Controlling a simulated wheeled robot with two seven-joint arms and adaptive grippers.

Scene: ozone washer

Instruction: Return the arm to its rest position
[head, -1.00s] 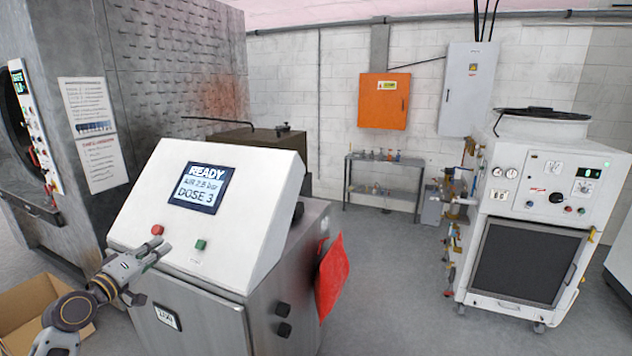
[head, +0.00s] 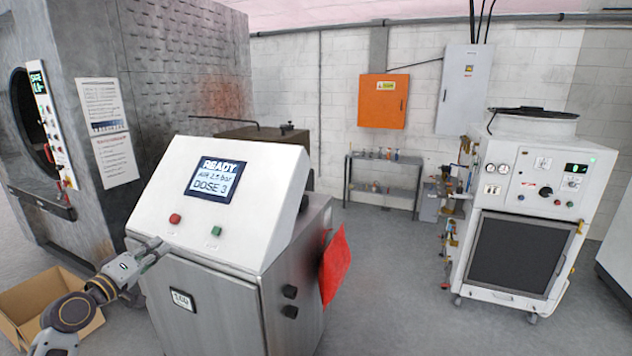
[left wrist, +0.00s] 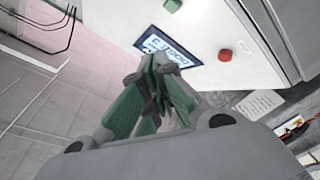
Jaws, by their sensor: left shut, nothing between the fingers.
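My left gripper (head: 154,247) comes in from the lower left of the head view. It is shut and empty, in front of the control cabinet's lower left edge, below the red button (head: 175,218). In the left wrist view its green-padded fingers (left wrist: 160,85) are together, with the cabinet's sloped white panel (left wrist: 205,20) beyond them. The panel carries a screen (head: 212,178) reading READY, AIR 2.5 bar, DOSE 3, and a green button (head: 216,231). I cannot tell the exact gap to the cabinet. My right gripper is out of view.
An open cardboard box (head: 30,300) lies on the floor beside my left arm. A large grey washer (head: 190,70) stands behind on the left. A red cloth-like sheet (head: 335,265) hangs at the cabinet's right side. A white machine (head: 545,175) stands at right. Floor between them is clear.

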